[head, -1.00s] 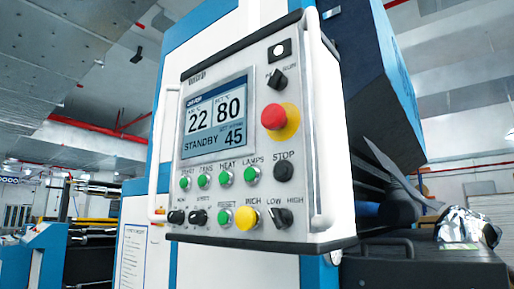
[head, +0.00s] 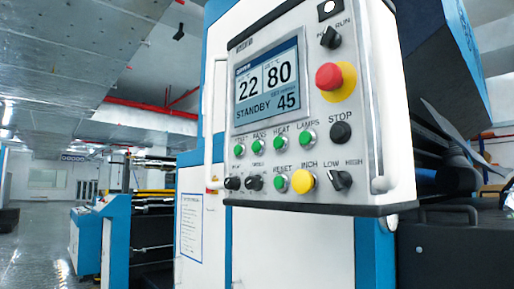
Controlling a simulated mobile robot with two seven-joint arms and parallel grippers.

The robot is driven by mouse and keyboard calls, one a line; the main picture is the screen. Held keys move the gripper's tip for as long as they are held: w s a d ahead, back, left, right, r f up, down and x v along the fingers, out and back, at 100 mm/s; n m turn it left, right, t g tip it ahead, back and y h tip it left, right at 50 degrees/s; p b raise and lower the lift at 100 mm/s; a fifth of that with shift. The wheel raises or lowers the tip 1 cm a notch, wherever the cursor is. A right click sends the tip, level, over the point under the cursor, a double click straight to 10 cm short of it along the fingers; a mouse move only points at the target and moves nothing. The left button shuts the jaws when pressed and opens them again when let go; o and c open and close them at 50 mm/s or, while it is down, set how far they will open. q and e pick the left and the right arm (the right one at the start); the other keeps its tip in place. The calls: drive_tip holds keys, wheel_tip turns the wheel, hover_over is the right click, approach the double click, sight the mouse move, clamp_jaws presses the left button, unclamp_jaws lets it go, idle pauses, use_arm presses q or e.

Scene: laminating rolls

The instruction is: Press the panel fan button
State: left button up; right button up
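The fan button (head: 258,146) is a small round green button under the label FANS. It is second from the left in the upper row of green buttons on the white control panel (head: 385,120). The panel's screen (head: 267,88) reads 22, 80, STANDBY and 45. Neither of my grippers is in view, and nothing covers the button.
Beside it are the green HEAT button (head: 282,143) and another green button (head: 239,151). A red emergency stop (head: 328,77), a black STOP button (head: 341,132) and a yellow INCH button (head: 303,180) are nearby. Vertical handles (head: 380,184) flank the panel. Open floor (head: 35,245) lies left.

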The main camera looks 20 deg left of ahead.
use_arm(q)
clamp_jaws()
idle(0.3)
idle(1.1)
